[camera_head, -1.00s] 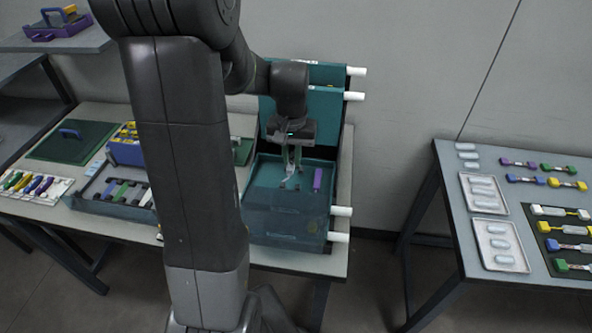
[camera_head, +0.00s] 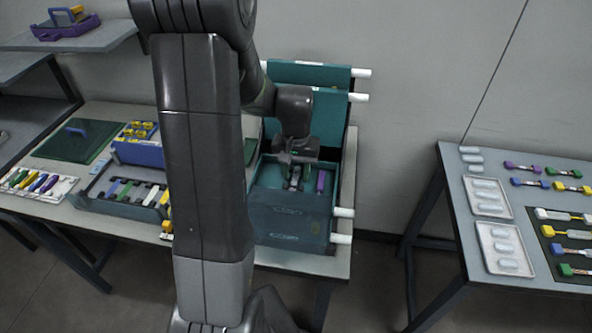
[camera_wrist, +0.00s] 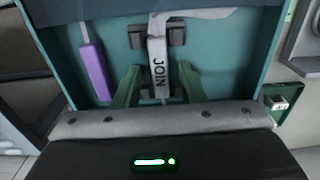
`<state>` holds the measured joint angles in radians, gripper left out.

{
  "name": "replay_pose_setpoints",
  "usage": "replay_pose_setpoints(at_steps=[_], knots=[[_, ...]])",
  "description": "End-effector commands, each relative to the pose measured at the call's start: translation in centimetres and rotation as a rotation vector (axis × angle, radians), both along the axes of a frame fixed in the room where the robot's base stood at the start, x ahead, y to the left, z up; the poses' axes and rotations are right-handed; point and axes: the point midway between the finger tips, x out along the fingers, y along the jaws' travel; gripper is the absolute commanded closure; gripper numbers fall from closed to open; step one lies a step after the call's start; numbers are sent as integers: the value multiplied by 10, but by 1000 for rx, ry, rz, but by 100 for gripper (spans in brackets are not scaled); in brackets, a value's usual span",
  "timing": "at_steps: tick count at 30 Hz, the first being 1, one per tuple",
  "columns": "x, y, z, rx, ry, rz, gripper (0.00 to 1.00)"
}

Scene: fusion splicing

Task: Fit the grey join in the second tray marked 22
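The grey join (camera_wrist: 157,62), lettered JOIN, lies in the open teal tray (camera_wrist: 225,60), between dark holder blocks (camera_wrist: 177,34). A pale strip lies across its far end. My gripper (camera_wrist: 160,70) has its green fingers on either side of the join, with a visible gap on each side. I cannot read a number 22 on any tray.
Teal trays (camera_head: 312,112) stand tilted up behind the open one, with white pegs (camera_head: 361,73) at the right. A box of coloured pieces (camera_head: 122,200) and a rack of joins (camera_head: 40,183) stand at left. A separate table (camera_head: 455,195) at right holds more parts.

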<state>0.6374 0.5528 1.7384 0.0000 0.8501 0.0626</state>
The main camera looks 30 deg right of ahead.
Motion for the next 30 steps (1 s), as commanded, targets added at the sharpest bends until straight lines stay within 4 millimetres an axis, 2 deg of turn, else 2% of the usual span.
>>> replay_pose_setpoints(at_steps=[6,10,24,30], knots=[[0,0,1,0,0,0,63],[1,0,10,-2,-2,0,63],[1,0,103,-3,-3,0,63],[0,0,121,-1,-1,0,63]])
